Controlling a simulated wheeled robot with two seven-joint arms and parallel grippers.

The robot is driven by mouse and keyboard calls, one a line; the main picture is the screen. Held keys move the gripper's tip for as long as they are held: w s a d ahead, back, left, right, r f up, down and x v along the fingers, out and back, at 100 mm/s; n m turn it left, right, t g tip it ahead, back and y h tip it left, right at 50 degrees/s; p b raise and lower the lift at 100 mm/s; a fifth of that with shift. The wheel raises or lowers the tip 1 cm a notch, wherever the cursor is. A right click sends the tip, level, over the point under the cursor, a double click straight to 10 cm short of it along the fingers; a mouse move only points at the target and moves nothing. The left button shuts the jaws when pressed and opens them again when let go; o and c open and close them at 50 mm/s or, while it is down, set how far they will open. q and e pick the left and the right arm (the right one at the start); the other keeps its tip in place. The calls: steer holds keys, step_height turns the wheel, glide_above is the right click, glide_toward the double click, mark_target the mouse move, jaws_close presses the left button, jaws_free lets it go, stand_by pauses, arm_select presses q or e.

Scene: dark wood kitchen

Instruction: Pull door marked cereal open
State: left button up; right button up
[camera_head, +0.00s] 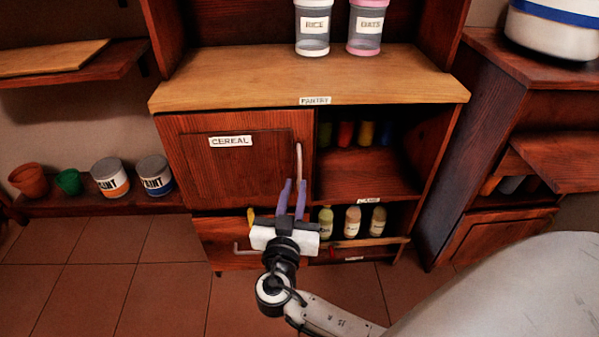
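The wooden door marked cereal (220,175) is at the left of the cabinet under the counter. It appears closed, with its white label (230,141) near the top. Its pale vertical handle (299,160) is at the right side of the door. My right gripper (295,182) has two purple fingers pointing up at the lower end of the handle. The fingers are apart, with a narrow gap between them. The right fingertip overlaps the handle's lower end in the picture; I cannot tell whether they touch. My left gripper is not in view.
Right of the door is an open shelf (370,185) with jars at the back. Below are bottles (353,222) and a lower drawer front (225,235). Rice (312,30) and oats (367,28) jars stand on the counter (230,85). The tiled floor (90,300) at left is clear.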

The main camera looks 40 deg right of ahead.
mark_target(299, 168)
steer(key=x, duration=0.8)
steer(key=shift+w+d, duration=0.2)
steer(key=shift+d, duration=0.05)
jaws_close()
